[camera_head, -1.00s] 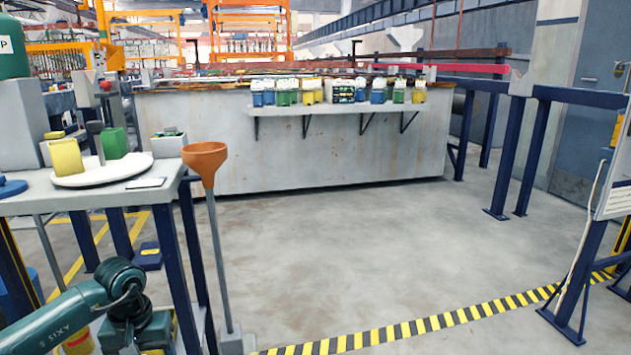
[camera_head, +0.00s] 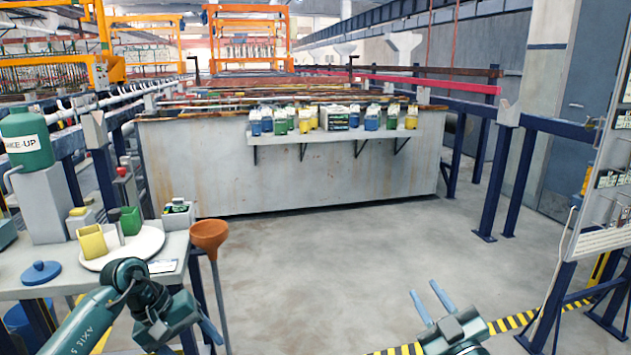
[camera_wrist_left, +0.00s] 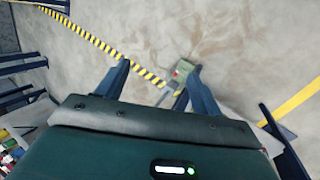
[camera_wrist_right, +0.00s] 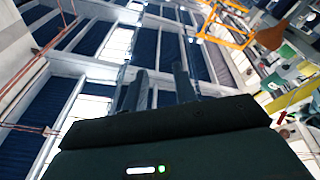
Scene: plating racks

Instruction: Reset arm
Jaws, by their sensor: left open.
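My right gripper (camera_head: 425,288) is raised at the lower right of the head view, over open floor, with its two blue fingers apart. In the right wrist view its fingers (camera_wrist_right: 161,68) are also apart with nothing between them, facing the ceiling. My left gripper is at the lower left of the head view, beside the bench and partly cut off by the lower edge. In the left wrist view its fingers (camera_wrist_left: 160,68) are apart and empty, above the floor. A small greenish object (camera_wrist_left: 182,70) shows beyond them, apart from the fingers.
The bench holds a white round tray (camera_head: 152,243) with yellow and green containers. A brown funnel (camera_head: 209,234) on a pole stands at the bench's right end. A shelf (camera_head: 345,136) of bottles hangs on the tank wall. The middle floor (camera_head: 330,260) is clear.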

